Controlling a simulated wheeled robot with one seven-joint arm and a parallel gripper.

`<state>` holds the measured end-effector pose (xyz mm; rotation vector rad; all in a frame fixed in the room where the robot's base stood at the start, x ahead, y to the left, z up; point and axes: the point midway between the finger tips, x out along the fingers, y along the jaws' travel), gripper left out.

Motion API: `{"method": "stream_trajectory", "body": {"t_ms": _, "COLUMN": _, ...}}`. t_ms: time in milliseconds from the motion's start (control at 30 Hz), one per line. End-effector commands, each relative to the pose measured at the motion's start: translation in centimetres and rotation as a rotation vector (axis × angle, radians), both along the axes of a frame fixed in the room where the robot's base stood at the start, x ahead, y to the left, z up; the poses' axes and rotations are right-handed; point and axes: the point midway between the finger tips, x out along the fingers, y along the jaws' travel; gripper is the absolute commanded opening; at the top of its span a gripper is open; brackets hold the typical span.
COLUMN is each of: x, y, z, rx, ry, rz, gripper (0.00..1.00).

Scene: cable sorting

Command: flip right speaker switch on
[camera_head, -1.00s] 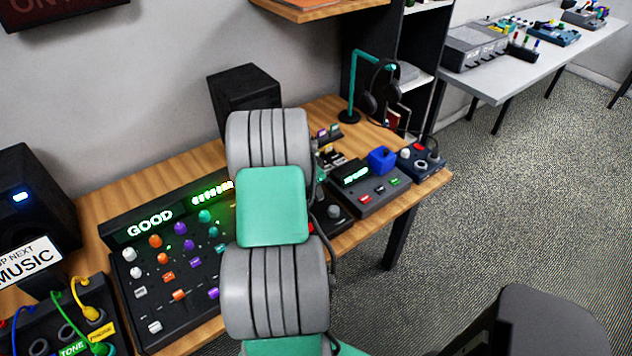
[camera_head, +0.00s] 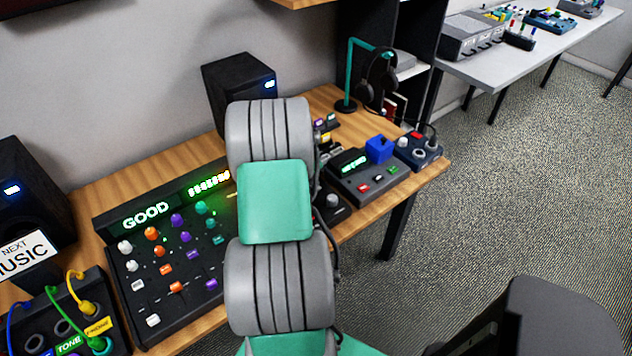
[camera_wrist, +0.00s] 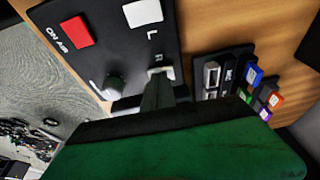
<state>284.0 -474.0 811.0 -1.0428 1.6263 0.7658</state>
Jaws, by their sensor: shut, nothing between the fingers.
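The right speaker (camera_head: 240,92) stands at the back of the desk, with a blue light lit on its front. In the wrist view, a dark panel (camera_wrist: 105,50) carries a white switch marked L (camera_wrist: 143,13) and a white switch marked R (camera_wrist: 163,70). My gripper (camera_wrist: 158,82) is shut and empty, with its fingertips at the R switch, covering part of it. I cannot tell whether they touch. In the head view, my arm hides the gripper and the switches.
A red ON AIR switch (camera_wrist: 76,31) and a knob (camera_wrist: 113,87) are on the same panel. Beside it sits a block with coloured keys (camera_wrist: 252,76). The mixer (camera_head: 165,262) and left speaker (camera_head: 28,200) are at the left. A headphone stand (camera_head: 350,75) is at the back right.

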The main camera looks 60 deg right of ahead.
Motion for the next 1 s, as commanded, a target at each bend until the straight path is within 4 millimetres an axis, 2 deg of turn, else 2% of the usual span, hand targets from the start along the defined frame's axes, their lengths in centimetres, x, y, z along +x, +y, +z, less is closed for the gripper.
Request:
{"method": "stream_trajectory", "body": {"t_ms": 467, "x": 0.4, "y": -0.3, "z": 0.6, "rx": -0.001, "ry": 0.001, "rz": -0.003, "gripper": 0.0}}
{"method": "stream_trajectory", "body": {"t_ms": 567, "x": 0.4, "y": -0.2, "z": 2.0, "rx": -0.002, "ry": 0.0, "rz": -0.001, "gripper": 0.0}}
{"method": "stream_trajectory", "body": {"t_ms": 700, "x": 0.4, "y": 0.1, "z": 5.3, "rx": -0.003, "ry": -0.001, "rz": 0.004, "gripper": 0.0}}
{"method": "stream_trajectory", "body": {"t_ms": 767, "x": 0.4, "y": 0.7, "z": 5.9, "rx": -0.005, "ry": -0.003, "rz": 0.006, "gripper": 0.0}}
{"method": "stream_trajectory", "body": {"t_ms": 1000, "x": 0.0, "y": 2.6, "z": 11.1, "rx": -0.003, "ry": -0.002, "rz": 0.004, "gripper": 0.0}}
